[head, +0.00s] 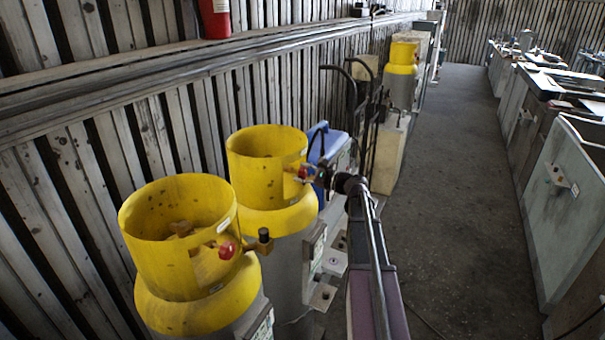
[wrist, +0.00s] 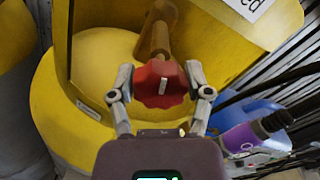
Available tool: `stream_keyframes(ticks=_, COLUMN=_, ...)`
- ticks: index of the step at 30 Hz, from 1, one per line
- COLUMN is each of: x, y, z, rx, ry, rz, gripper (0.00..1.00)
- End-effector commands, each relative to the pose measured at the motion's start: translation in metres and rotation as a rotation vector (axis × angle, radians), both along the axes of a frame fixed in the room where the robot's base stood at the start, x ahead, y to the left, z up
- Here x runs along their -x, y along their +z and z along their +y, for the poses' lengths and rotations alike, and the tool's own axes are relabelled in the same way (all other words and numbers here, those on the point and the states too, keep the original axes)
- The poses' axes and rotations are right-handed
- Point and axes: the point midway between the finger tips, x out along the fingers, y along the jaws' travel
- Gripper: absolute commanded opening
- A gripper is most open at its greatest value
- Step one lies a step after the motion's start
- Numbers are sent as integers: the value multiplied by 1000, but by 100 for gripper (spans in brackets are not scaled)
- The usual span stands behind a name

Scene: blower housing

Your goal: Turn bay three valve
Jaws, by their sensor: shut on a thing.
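Two near gas cylinders with yellow collars stand at the left in the head view, the front one (head: 180,235) and the second one (head: 265,170). My gripper (head: 312,173) is at the second cylinder's red valve knob (head: 303,171). In the wrist view my gripper (wrist: 161,82) has a finger on each side of the red knob (wrist: 160,88) and is shut on it. The knob has a pale mark on its face and sits on a brass stem (wrist: 155,40) within the yellow collar (wrist: 105,50). The front cylinder has its own red knob (head: 227,250). I cannot read any bay numbers.
A blue container (head: 325,143) stands just behind the second cylinder. In the wrist view a purple bottle-like thing with a black cap (wrist: 245,136) is close to the right finger. Another yellow-topped cylinder (head: 401,70) stands farther back. The aisle floor (head: 450,190) is clear; benches line the right.

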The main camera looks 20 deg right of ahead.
Motion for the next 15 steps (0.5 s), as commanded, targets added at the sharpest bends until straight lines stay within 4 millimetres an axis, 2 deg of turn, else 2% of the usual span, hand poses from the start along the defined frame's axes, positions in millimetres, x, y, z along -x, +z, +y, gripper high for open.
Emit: stream_keyframes(ticks=15, x=0, y=0, z=1, rx=383, ry=0, rz=-302, gripper=17)
